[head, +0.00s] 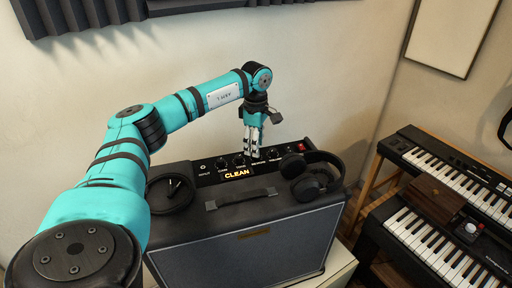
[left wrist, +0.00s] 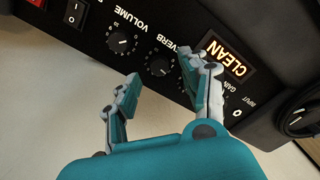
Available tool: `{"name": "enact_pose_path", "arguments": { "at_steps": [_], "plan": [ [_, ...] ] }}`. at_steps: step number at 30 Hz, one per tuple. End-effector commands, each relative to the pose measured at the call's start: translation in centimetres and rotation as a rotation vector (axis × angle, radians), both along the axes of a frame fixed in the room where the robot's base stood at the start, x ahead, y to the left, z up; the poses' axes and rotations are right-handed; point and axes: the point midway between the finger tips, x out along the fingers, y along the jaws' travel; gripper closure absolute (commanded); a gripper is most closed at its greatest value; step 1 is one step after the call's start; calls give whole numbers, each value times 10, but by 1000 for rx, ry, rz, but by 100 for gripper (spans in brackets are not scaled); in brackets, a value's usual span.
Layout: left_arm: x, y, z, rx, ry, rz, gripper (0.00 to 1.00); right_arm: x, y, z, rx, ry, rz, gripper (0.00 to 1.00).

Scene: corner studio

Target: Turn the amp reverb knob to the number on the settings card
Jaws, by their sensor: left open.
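The black amp (head: 240,235) stands on a pale surface, with its control panel along the back of its top. My left gripper (head: 254,150) points down over this panel, its fingers open and empty. In the left wrist view the reverb knob (left wrist: 160,67) lies between the two fingertips (left wrist: 169,74), apart from both as far as I can see; its label is partly covered. I cannot read its setting. The volume knob (left wrist: 121,42) is beside it. The lit CLEAN display (left wrist: 229,58) is also on the panel. No settings card is visible. My right gripper is out of view.
Headphones (head: 312,178) lie at the amp's right end and a round black object (head: 170,194) at its left. A handle (head: 240,198) rises from the top. A red switch (head: 300,147) is at the panel's right. Keyboards (head: 450,160) and a brown box (head: 435,197) stand right.

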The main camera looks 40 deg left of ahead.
Motion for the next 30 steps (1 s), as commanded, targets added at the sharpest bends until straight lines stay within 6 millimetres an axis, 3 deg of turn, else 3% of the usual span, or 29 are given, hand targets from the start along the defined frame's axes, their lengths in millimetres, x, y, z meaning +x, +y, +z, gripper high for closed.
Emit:
{"name": "enact_pose_path", "arguments": {
  "at_steps": [6, 17, 27, 30],
  "plan": [
    [0, 0, -23, 0, 1, 0, 55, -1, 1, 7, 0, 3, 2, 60],
    [0, 0, -28, 0, -1, 0, 56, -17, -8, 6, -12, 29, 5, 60],
    [0, 0, -28, 0, 0, 0, 100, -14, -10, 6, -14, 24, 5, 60],
    [0, 0, -28, 0, 0, 0, 100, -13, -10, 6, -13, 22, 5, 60]
  ]
}}
